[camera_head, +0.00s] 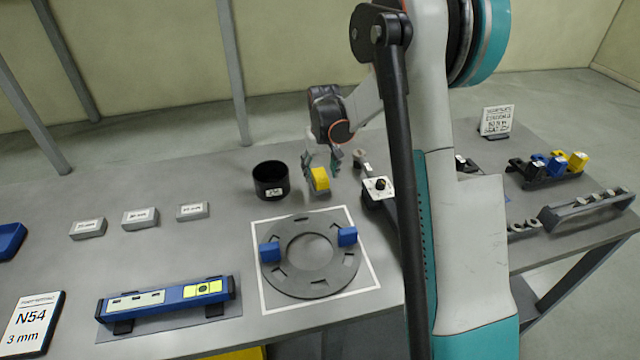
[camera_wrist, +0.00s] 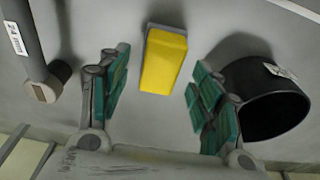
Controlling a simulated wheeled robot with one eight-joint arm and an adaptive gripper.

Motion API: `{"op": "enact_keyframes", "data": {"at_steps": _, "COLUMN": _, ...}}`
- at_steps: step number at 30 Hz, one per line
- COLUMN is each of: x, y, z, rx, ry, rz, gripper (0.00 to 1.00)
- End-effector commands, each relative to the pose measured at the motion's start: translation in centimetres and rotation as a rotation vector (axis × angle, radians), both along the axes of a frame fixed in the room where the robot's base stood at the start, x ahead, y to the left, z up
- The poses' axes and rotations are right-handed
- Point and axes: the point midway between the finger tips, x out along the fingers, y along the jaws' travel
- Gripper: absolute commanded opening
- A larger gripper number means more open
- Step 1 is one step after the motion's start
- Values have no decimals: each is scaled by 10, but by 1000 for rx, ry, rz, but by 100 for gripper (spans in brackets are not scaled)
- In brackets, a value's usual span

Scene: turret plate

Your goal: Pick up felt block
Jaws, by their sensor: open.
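A block with a yellow upper part and a grey lower part, which looks like the felt block (camera_head: 320,179), stands on the grey table behind the ring plate. In the wrist view the block (camera_wrist: 164,62) lies between the lines of the two green-padded fingers, near the middle of the gap, its far end beyond the tips. My gripper (camera_head: 321,161) is open, just above and behind the block in the head view. In the wrist view my gripper (camera_wrist: 160,92) shows a clear gap on both sides of the block. No finger visibly touches it.
A black cup (camera_head: 270,181) stands close left of the block, near one finger in the wrist view. A white-topped fixture (camera_head: 379,187) is to the right. The grey ring plate (camera_head: 297,284) with two blue blocks lies in front.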

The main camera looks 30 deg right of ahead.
Motion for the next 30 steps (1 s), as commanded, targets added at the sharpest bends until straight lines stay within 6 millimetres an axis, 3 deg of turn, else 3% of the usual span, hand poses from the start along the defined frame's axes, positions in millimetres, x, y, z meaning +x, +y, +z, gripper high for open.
{"op": "enact_keyframes", "data": {"at_steps": 4, "x": 3, "y": 0, "z": -24, "rx": 0, "ry": 0, "rz": 0, "gripper": 58}}
{"op": "enact_keyframes", "data": {"at_steps": 12, "x": 3, "y": 0, "z": -27, "rx": 0, "ry": 0, "rz": 0, "gripper": 58}}
{"op": "enact_keyframes", "data": {"at_steps": 18, "x": 3, "y": 0, "z": -27, "rx": 0, "ry": 0, "rz": 0, "gripper": 15}}
{"op": "enact_keyframes", "data": {"at_steps": 26, "x": 3, "y": 0, "z": -27, "rx": 0, "ry": 0, "rz": 0, "gripper": 10}}
{"op": "enact_keyframes", "data": {"at_steps": 27, "x": 3, "y": 0, "z": -26, "rx": 0, "ry": 0, "rz": 0, "gripper": 3}}
{"op": "enact_keyframes", "data": {"at_steps": 30, "x": 3, "y": 0, "z": -23, "rx": 0, "ry": 0, "rz": -1, "gripper": 0}}
